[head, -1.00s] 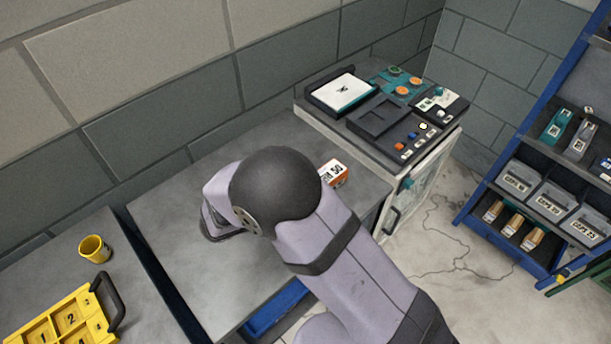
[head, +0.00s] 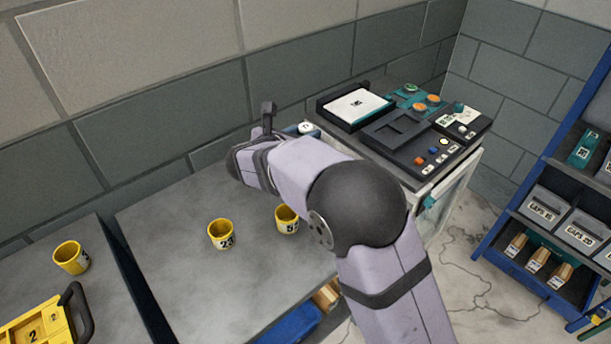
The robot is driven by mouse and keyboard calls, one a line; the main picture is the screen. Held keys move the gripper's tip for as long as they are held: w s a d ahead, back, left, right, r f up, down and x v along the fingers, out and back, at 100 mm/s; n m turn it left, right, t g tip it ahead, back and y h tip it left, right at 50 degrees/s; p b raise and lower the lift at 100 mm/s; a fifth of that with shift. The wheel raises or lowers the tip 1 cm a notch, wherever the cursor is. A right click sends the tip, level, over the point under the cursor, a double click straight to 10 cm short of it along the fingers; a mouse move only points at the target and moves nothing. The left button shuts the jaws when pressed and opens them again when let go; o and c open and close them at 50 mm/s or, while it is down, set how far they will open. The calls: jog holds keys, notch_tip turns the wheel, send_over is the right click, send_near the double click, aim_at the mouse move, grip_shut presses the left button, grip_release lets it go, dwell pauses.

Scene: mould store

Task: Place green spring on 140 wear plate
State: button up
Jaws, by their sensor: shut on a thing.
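My gripper (head: 268,117) shows only in part, as a dark piece beyond my wrist, near the back wall and above the grey bench. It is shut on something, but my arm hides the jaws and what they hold. I cannot make out the green spring anywhere. I cannot pick out a wear plate marked 140 either; several labels are too small to read surely.
Yellow cups marked 23 (head: 221,234) and, partly hidden, 5 (head: 287,219) stand on the grey bench (head: 185,275). Another yellow cup (head: 70,258) and a yellow case (head: 30,325) are at left. A control unit (head: 400,135) is back right; a blue rack (head: 545,225) stands right.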

jog(key=shift+f+p, duration=0.45)
jog(key=shift+f, duration=4.55)
jog(key=shift+f, duration=0.2)
jog(key=o, duration=1.1)
jog(key=shift+r, duration=0.1)
